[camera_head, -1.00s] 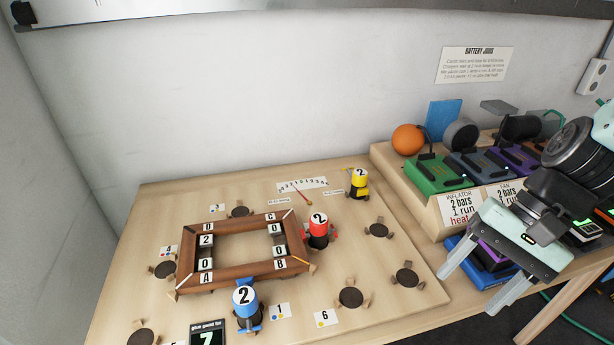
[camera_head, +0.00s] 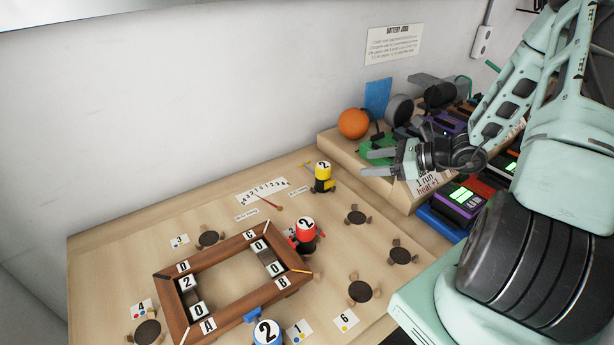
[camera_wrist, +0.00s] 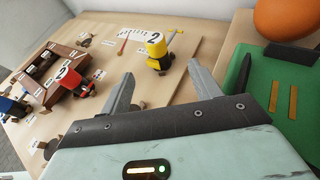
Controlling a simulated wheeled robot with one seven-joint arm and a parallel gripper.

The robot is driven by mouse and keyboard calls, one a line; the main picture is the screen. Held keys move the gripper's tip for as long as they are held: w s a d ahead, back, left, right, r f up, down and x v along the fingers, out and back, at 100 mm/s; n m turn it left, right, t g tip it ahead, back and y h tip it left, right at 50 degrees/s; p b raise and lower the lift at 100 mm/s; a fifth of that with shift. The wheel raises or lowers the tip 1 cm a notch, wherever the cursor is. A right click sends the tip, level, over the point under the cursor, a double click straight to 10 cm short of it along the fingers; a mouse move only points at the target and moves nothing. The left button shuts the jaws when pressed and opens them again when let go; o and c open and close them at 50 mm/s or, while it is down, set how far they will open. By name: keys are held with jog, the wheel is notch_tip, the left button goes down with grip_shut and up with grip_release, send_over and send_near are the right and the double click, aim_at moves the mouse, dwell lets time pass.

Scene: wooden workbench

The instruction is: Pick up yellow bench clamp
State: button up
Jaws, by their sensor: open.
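The yellow bench clamp (camera_head: 323,175) stands upright on the wooden board near its back right edge, with a white "2" label on top. In the wrist view the yellow clamp (camera_wrist: 156,48) shows ahead of and between the fingers, apart from them. My gripper (camera_head: 364,162) is open and empty, to the right of the clamp, its fingers pointing left towards it. In the wrist view my gripper (camera_wrist: 162,85) has its two fingers spread wide.
A red clamp (camera_head: 305,232) and a blue clamp (camera_head: 266,333) sit by the wooden frame (camera_head: 178,309). Dark round pads (camera_head: 355,215) lie around the board. Chargers and an orange ball (camera_head: 353,124) stand on the raised shelf (camera_head: 340,151) beside my gripper.

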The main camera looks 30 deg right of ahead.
aim_at(317, 171)
jog(key=p+x, duration=0.1)
jog(key=x, duration=1)
jog(key=shift+s+a, duration=0.15)
jog(key=x, duration=0.2)
jog(key=p+x, duration=0.1)
jog(key=x, duration=0.1)
jog(key=shift+s+a, duration=0.1)
jog(key=shift+a, duration=0.2)
jog(key=shift+w+a+f, duration=0.2)
jog(key=shift+w+f, duration=0.1)
jog(key=shift+w, duration=0.05)
jog(key=c, duration=1.3)
